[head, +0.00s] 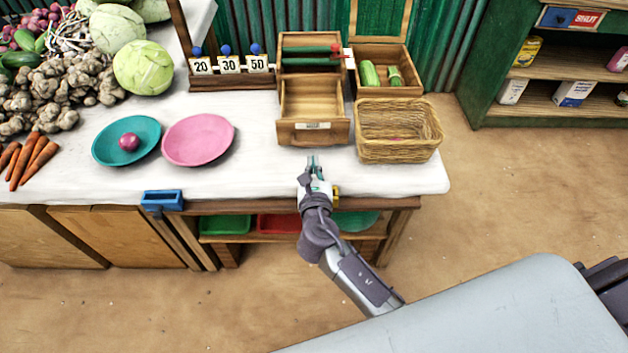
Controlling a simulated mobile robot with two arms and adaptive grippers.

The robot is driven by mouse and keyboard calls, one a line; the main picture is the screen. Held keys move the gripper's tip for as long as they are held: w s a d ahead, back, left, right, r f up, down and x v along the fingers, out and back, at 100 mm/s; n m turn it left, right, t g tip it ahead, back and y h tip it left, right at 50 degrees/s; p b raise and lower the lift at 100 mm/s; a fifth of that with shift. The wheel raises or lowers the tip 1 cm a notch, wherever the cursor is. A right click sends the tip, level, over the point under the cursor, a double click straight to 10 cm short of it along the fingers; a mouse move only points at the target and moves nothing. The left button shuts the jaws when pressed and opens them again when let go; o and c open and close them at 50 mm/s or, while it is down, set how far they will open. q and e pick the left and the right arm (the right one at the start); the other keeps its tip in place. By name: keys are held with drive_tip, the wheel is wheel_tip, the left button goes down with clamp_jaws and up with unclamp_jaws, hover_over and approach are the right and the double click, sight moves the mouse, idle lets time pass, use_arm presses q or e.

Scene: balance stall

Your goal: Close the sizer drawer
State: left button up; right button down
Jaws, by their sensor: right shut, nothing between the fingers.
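The sizer drawer (312,133) is a wooden drawer with a small white label on its front. It stands pulled out from the wooden sizer box (311,40) on the white-covered table, and its inside looks empty. My right gripper (313,160) is shut and empty, just in front of the drawer's front panel at the table's near edge. A small gap seems to lie between the fingertips and the panel, though contact is hard to judge. My left gripper is not in view.
A wicker basket (399,131) stands close right of the drawer. Pink (198,140) and teal (112,152) plates lie to the left, the teal one holding an onion (129,141). A wooden crate (387,85) with cut cucumber stands behind the basket. Number cards (229,64) stand left of the sizer.

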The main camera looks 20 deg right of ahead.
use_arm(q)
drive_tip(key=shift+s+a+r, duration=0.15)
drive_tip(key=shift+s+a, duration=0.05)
use_arm(e)
drive_tip(key=shift+w+d+r, duration=0.15)
drive_tip(key=shift+w+d, duration=0.05)
drive_tip(key=shift+w, duration=0.55)
drive_tip(key=shift+w+d+r, duration=0.15)
drive_tip(key=shift+w+d, duration=0.05)
drive_tip(key=shift+w, duration=0.5)
